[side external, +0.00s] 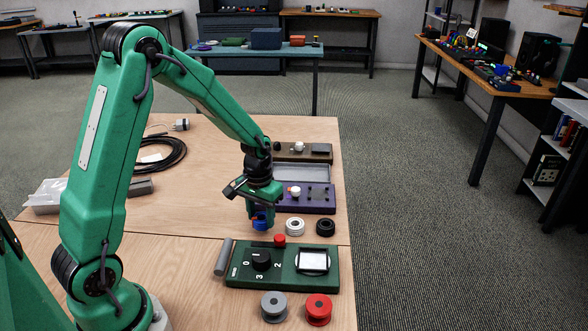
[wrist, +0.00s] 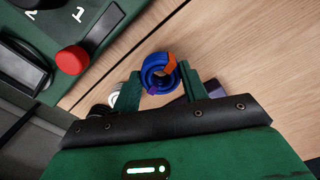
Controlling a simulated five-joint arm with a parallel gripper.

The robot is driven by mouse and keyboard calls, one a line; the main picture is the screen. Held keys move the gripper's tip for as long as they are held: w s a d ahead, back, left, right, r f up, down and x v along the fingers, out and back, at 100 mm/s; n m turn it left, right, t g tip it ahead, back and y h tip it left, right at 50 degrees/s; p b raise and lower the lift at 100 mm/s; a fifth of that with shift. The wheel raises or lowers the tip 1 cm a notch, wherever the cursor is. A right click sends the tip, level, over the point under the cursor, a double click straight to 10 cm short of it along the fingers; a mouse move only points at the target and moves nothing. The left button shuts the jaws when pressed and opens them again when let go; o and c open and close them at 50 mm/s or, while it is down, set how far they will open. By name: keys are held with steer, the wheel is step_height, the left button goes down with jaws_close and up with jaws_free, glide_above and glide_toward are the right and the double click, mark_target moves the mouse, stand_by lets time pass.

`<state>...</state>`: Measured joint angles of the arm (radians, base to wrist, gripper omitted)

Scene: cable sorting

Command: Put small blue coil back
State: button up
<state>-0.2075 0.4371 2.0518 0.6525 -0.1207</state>
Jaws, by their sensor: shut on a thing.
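A purple device (side external: 310,197) is behind the coils. Grey (side external: 274,306) and red (side external: 319,309) spools stand at the front. A black cable coil (side external: 160,156) lies on the left, with bare wood nearby.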

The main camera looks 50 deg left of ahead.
steer(key=shift+f, duration=0.8)
stand_by(0.7)
steer(key=o, duration=1.1)
steer(key=shift+o, duration=0.3)
steer(key=o, duration=0.3)
steer(key=shift+r, duration=0.15)
steer(key=shift+r, duration=3.4)
